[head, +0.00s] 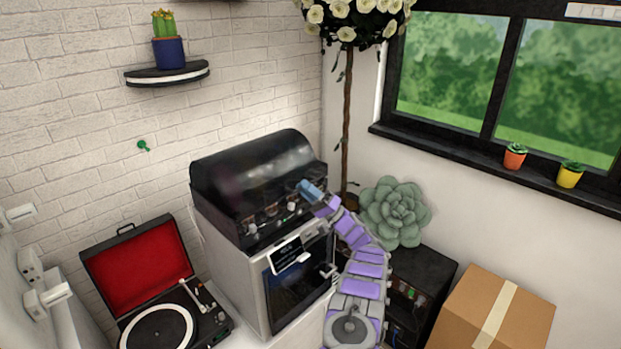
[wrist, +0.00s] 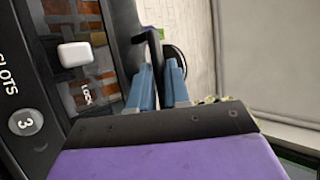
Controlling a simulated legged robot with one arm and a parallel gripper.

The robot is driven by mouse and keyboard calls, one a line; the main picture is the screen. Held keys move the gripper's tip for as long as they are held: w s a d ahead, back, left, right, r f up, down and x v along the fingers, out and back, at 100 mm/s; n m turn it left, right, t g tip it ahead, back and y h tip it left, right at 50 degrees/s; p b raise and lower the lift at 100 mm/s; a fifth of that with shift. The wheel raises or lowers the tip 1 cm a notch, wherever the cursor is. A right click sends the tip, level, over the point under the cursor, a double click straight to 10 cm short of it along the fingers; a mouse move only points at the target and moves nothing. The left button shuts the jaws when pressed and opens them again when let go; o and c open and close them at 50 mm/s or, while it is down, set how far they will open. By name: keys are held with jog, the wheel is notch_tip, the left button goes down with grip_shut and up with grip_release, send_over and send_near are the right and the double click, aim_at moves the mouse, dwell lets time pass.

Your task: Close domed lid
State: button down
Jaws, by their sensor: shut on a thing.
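The domed lid (head: 250,165) is dark and glossy and sits over the top of a grey-white machine (head: 230,240) in the head view. White parts show along the front below the dome; I cannot tell whether its front edge rests fully down. My gripper (head: 308,189), with blue fingers, is at the lid's right front corner. In the wrist view my gripper (wrist: 160,85) is shut on a thin black bar (wrist: 153,48), which appears to be part of the lid.
A record player (head: 170,320) with an open red lid stands left of the machine. A succulent (head: 395,212) sits on a black cabinet to the right, beside a cardboard box (head: 490,315). A flowering tree's trunk (head: 347,120) rises behind my gripper.

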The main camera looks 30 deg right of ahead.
jog(key=shift+w+f, duration=0.1)
jog(key=shift+f, duration=0.5)
jog(key=c, duration=1.2)
grip_release()
jog(key=shift+w+d+f, duration=0.1)
jog(key=b+v, duration=0.2)
jog(key=v, duration=1.5)
jog(key=shift+d+f, duration=0.15)
jog(key=shift+f, duration=0.15)
